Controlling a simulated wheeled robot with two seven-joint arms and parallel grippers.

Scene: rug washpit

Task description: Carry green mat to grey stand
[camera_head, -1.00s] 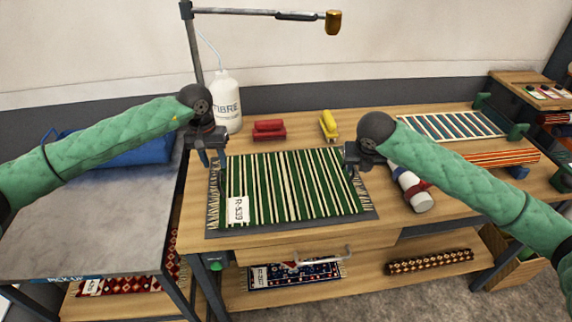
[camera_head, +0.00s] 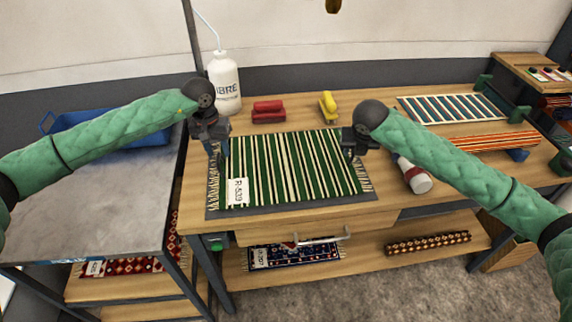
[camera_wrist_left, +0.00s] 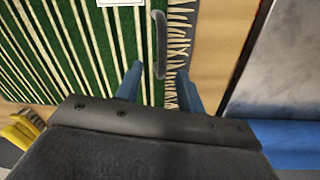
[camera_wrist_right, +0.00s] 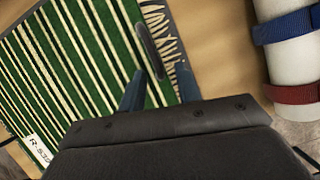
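The green mat (camera_head: 290,170), with cream stripes, fringed ends and a white label, lies flat on a dark grey board (camera_head: 300,203) on the wooden bench. A dark upright bar shows at each end of it in the wrist views, left (camera_wrist_left: 159,45) and right (camera_wrist_right: 149,50). My left gripper (camera_head: 218,150) is over the left end, its blue fingers apart on both sides of that bar. My right gripper (camera_head: 353,154) is over the right end, fingers apart around its bar. Neither visibly grips. The grey stand (camera_head: 95,215) is the grey-topped table at left.
A blue tray (camera_head: 150,137) sits at the stand's back. Behind the mat are a white bottle (camera_head: 226,88), a red block (camera_head: 268,112) and a yellow tool (camera_head: 328,107). A white roll (camera_head: 417,179) lies right of the mat. The stand's front is clear.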

